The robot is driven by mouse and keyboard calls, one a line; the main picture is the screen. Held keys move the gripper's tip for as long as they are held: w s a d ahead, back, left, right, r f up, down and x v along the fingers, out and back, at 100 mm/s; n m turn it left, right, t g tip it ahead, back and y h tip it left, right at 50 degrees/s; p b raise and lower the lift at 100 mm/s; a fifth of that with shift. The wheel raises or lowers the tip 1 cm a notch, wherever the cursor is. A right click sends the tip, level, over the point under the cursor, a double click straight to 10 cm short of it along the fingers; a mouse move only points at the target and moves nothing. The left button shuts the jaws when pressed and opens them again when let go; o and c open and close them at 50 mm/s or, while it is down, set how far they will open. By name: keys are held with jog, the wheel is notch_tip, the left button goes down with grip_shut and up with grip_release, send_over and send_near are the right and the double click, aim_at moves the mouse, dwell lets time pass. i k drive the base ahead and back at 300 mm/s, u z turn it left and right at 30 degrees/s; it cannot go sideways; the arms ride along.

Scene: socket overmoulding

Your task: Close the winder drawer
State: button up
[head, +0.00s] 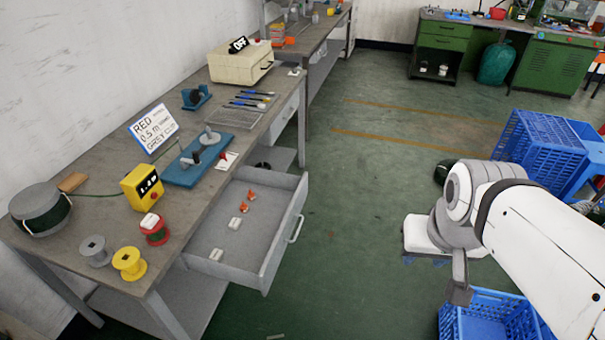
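The winder drawer (262,190) is pulled out from the front of the grey workbench (95,235). It has a metal bar handle (297,229) on its front face. Inside it lie a few small white blocks and small orange-red pieces. The blue winder (205,160) stands on the bench top above the drawer. My gripper (459,292) is at the right, well apart from the drawer, hanging low over the floor near a blue crate. Its fingers are seen from the side and partly hidden, so its opening is unclear.
Spools, a yellow counter (142,187) and a sign (153,128) stand on the bench. Blue crates (540,150) are stacked at the right, and another blue crate (488,328) is below my arm. Green floor (345,220) lies clear between the drawer and my arm.

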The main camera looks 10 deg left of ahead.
aim_at(255, 252)
jog(key=i, duration=0.95)
jog(key=z, duration=0.2)
jog(key=k, duration=1.35)
jog(key=u, duration=1.55)
